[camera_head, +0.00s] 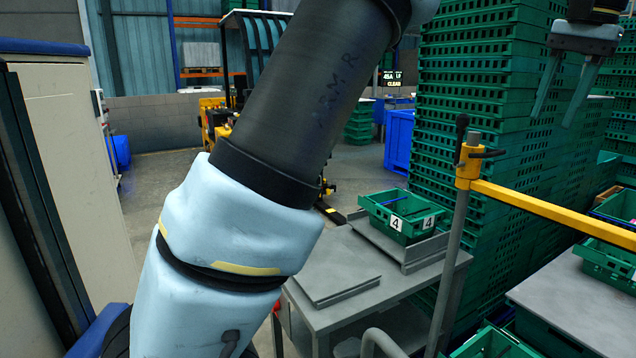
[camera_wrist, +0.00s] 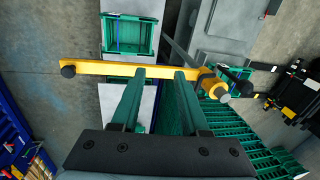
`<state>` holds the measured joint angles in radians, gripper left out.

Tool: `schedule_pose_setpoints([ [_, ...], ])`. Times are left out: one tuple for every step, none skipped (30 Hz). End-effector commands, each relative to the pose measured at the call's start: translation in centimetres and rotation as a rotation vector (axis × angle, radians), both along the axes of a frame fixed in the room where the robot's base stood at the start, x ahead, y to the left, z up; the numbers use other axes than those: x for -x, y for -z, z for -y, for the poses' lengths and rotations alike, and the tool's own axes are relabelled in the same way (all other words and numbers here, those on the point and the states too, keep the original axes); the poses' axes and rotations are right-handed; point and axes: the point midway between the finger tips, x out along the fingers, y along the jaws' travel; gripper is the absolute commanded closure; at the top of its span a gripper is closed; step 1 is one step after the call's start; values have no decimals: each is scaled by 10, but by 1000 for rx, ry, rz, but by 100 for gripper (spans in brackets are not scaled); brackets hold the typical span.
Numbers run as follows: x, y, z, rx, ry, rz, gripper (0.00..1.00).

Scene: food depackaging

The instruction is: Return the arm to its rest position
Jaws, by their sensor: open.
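My gripper (camera_head: 553,120) hangs at the upper right of the head view, in front of the tall crate stacks. Its two fingers point down, are apart and hold nothing. In the wrist view my gripper (camera_wrist: 160,74) also shows with two parallel fingers and an empty gap between them. My arm, with dark tube and light-blue covers, fills the middle of the head view and hides part of the room behind it.
A yellow rail (camera_head: 555,212) on a grey post runs below my gripper; it crosses the wrist view (camera_wrist: 110,68). Green crates (camera_head: 480,120) stand stacked behind. A grey table (camera_head: 350,305) bears a green crate marked 4 (camera_head: 376,208). A pale cabinet (camera_head: 75,150) stands left.

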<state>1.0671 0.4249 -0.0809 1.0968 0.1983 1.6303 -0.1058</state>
Motion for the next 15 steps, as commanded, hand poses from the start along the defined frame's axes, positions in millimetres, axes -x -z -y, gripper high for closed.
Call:
schedule_pose_setpoints([
  [-8,6,-7,2,-15,-2,55],
  [-12,9,-10,2,-22,-2,55],
  [-18,15,-15,5,-33,-5,55],
  [-23,19,-19,6,-42,-5,55],
  [-28,24,-24,9,-51,-6,55],
  [-36,30,-31,12,-66,-7,55],
  [-41,35,-37,15,-76,-8,55],
  [-47,41,-43,17,-88,-9,55],
  [-55,49,-51,22,-105,-11,55],
  [-61,56,-59,24,-119,-13,55],
  [-66,62,-67,28,-134,-15,55],
  [-75,73,-79,33,-156,-18,55],
  [-81,81,-90,39,-175,-19,55],
  [-88,90,-101,43,-196,-20,55],
  [-96,103,-119,50,-228,-23,55],
])
